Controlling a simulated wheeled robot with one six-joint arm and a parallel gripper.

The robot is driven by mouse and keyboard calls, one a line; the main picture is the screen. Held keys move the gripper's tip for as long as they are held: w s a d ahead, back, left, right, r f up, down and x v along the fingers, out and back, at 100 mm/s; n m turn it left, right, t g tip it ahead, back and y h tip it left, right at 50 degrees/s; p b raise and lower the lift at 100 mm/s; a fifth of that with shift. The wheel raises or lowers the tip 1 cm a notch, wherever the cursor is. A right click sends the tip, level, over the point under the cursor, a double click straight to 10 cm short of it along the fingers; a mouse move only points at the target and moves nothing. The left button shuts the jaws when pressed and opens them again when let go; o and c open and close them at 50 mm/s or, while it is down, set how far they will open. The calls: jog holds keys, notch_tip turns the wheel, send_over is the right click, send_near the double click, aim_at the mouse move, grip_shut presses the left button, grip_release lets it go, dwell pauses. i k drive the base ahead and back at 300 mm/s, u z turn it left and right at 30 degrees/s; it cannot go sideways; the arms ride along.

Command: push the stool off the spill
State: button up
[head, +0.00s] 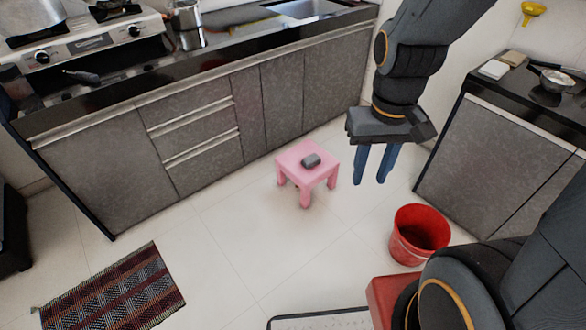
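The pink stool (306,172) stands upright on the tiled floor in the middle of the head view, in front of the lower cabinets. A small dark grey block (311,160) lies on its seat. A faint brownish patch (287,217) shows on the floor at and in front of the stool's legs; its edges are unclear, and the stool hides part of the floor there. My gripper (369,182) points down to the right of the stool, apart from it. Its two blue fingers are spaced apart with nothing visible between them.
A red bucket (420,236) stands on the floor to the right, below my gripper in the picture. Cabinets (205,125) line the back, and another cabinet (500,150) stands at right. A striped mat (115,290) lies at front left. The floor left of the stool is clear.

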aim_at(288, 163)
jog(key=u, duration=0.05)
jog(key=i, duration=1.75)
jog(key=z, duration=0.4)
